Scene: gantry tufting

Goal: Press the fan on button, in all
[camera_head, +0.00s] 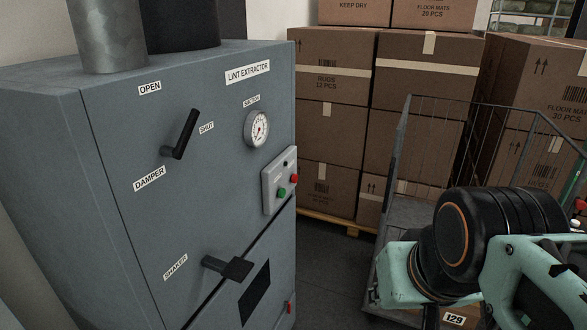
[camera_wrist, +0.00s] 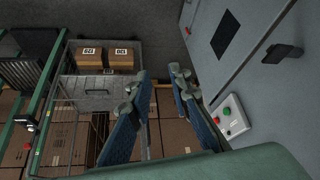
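The grey lint extractor cabinet (camera_head: 190,215) fills the left of the head view. On its front is a small light control box (camera_head: 279,180) with a green button (camera_head: 281,192) and a red button (camera_head: 294,178). Their labels are too small to read, so I cannot tell which is marked fan on. In the wrist view the box (camera_wrist: 231,117) with its green button (camera_wrist: 227,111) and red button (camera_wrist: 219,125) lies to the right of my gripper (camera_wrist: 161,80). My gripper is open and empty, its blue-padded fingers apart and clear of the box. The head view does not show the fingertips.
A black damper lever (camera_head: 185,134), a gauge (camera_head: 257,128) and a shaker handle (camera_head: 227,267) stick out of the cabinet. A wire cage trolley (camera_head: 388,240) stands right of it, below my arm. Stacked cartons (camera_head: 332,125) block the back. A strip of floor is clear.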

